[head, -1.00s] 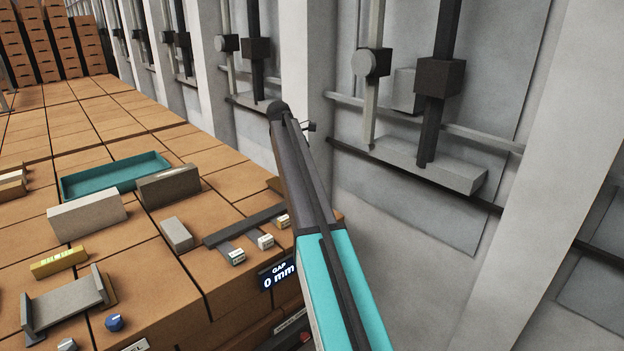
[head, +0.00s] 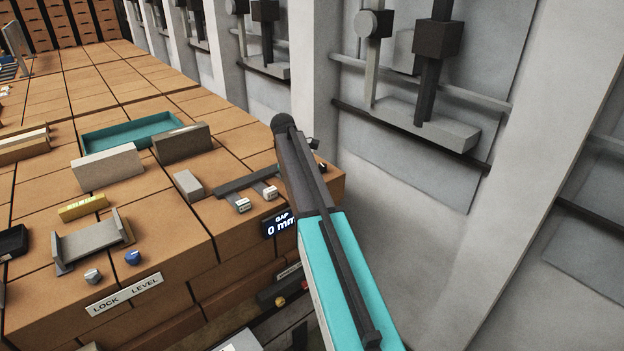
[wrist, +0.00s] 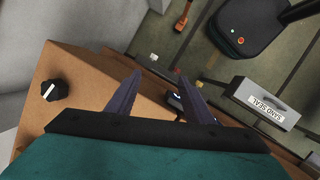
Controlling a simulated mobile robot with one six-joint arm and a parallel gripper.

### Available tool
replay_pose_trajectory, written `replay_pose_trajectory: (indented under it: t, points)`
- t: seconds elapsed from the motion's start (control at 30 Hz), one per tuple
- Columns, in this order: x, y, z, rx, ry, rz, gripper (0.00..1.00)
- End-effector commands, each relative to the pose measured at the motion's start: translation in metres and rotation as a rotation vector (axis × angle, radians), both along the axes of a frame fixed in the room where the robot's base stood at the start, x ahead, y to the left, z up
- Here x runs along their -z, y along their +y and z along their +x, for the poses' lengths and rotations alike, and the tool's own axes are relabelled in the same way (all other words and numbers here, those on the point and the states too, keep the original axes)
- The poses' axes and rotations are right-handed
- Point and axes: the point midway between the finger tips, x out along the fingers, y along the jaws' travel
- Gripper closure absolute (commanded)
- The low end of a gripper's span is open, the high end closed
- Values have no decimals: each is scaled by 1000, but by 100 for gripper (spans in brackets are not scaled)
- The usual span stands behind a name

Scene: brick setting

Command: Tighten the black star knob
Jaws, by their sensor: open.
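A black knob (wrist: 54,92) with a white mark on top sits on the brown brick-coloured surface at the left of the wrist view. It looks like the star knob, but its rim is too small to make out fully. My gripper (wrist: 157,75) is open and empty. Its two dark fingers point up the picture, to the right of the knob and apart from it.
A grey knob (head: 93,275) and a blue knob (head: 132,257) sit above a LOCK LEVEL label (head: 124,294). A GAP display (head: 280,224) reads 0 mm. A teal tray (head: 130,134) and grey blocks stand behind. A SAND SEAL box (wrist: 258,103) lies lower right.

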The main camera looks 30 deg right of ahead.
Motion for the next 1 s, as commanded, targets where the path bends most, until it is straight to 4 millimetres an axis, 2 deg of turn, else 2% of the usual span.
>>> replay_pose_trajectory:
  t: [0.27, 0.57, 0.87, 1.0]
  points:
    - [61, 38, -32, 75, -54, 16, 53]
    - [135, 90, -78, 197, -125, 50, 53]
    - [209, 141, -140, 342, -172, 92, 53]
    - [249, 163, -176, 417, -177, 111, 53]
